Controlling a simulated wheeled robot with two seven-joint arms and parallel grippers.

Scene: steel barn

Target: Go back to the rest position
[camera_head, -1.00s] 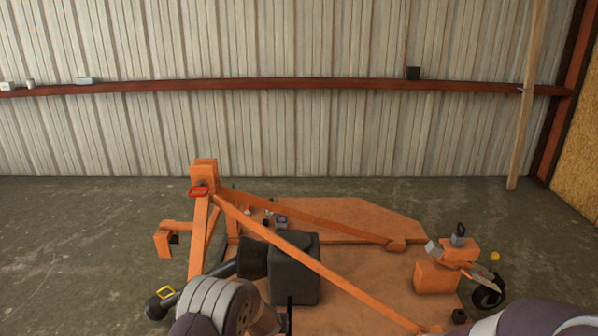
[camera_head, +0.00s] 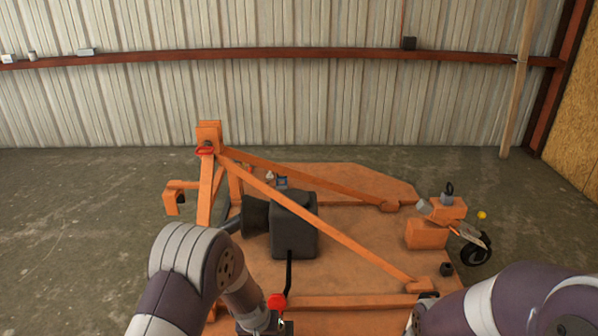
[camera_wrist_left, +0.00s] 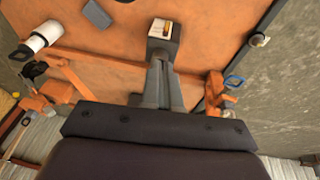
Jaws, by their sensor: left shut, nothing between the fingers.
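My left arm (camera_head: 195,255) comes in at the lower left of the head view, with its wrist bent down over the orange mower deck (camera_head: 345,270). Its gripper is mostly cut off by the bottom edge there. In the left wrist view my left gripper (camera_wrist_left: 163,38) is shut and empty, reaching out over orange surfaces. My right arm (camera_head: 520,300) shows at the lower right of the head view. Its gripper is out of the picture.
The orange mower with a dark gearbox (camera_head: 294,224) and diagonal bars stands close in front. A caster wheel (camera_head: 476,254) is at the right. Bare concrete floor (camera_head: 90,220) lies left.

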